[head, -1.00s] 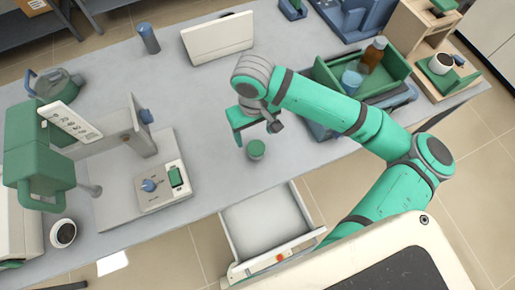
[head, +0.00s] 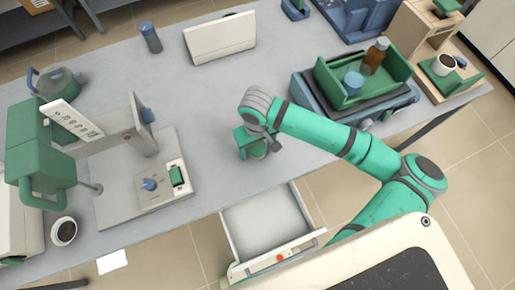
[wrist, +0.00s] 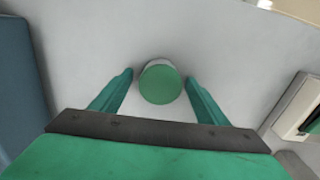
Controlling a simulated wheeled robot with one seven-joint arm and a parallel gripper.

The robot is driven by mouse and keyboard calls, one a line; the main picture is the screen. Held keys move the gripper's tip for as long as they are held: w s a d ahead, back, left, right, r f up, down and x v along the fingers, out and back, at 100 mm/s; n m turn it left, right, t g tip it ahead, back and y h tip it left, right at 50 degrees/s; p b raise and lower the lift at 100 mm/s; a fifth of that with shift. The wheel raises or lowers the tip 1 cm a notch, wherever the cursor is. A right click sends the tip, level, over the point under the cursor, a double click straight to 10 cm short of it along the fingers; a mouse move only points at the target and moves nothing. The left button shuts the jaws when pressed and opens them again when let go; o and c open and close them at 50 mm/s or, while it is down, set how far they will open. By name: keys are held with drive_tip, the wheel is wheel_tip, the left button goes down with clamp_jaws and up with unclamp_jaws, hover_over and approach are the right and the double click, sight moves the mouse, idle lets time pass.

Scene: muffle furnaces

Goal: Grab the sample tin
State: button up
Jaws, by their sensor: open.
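The sample tin is a small round tin with a green lid (wrist: 160,84), standing on the grey table. In the wrist view it sits midway between my two green fingers, with a gap on each side. My gripper (wrist: 160,92) is open, its fingertips on either side of the tin and apart from it. In the head view my gripper (head: 256,150) is low over the table near its front edge, and the tin (head: 259,153) is mostly hidden by it.
An open drawer (head: 268,226) juts out below the table's front edge. A green tray (head: 335,90) with a brown bottle (head: 375,57) and blue cup stands behind my arm. A device with a control panel (head: 162,185) stands at left.

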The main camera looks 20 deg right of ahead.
drive_tip(key=c, duration=1.2)
drive_tip(key=shift+r, duration=0.1)
